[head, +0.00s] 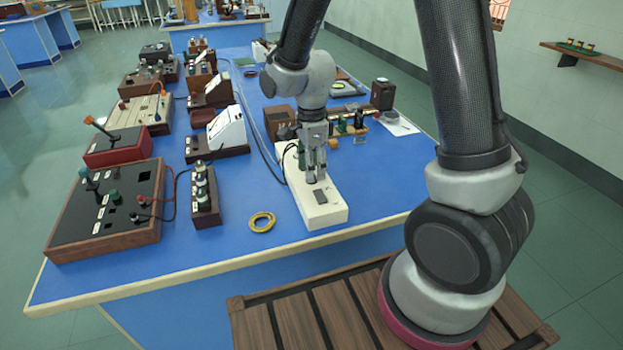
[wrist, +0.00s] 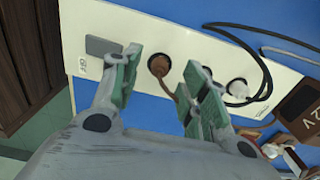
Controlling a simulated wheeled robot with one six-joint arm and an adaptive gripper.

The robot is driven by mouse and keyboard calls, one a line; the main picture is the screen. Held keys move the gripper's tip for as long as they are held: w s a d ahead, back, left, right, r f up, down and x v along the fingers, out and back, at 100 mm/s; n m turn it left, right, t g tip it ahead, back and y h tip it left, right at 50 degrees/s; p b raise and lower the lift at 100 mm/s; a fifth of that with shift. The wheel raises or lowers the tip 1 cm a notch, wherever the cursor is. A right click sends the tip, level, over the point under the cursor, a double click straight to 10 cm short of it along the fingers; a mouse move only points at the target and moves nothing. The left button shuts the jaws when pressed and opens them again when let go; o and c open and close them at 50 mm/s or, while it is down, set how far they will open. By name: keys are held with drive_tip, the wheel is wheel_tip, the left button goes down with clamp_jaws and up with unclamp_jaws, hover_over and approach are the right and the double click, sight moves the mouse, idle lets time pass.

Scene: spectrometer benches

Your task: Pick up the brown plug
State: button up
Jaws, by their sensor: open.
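The brown plug (wrist: 159,64) shows in the wrist view, standing on a white panel (wrist: 125,30) between my finger pads. A short brown lead runs from it down beside the right-hand finger. My gripper (wrist: 162,76) is open, with one green-padded finger on each side of the plug and a visible gap on both sides. In the head view my gripper (head: 315,178) points down over the white box (head: 325,217) near the bench's front edge. The plug is hidden behind the fingers there.
A grey square (wrist: 101,46) lies on the panel. Right of the plug are a white round fitting (wrist: 238,90) and a black cable (wrist: 262,72). A yellow ring (head: 262,222) lies left of the box, near a wooden block with several terminals (head: 205,200).

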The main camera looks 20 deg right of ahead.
drive_tip(key=shift+f, duration=0.85)
clamp_jaws()
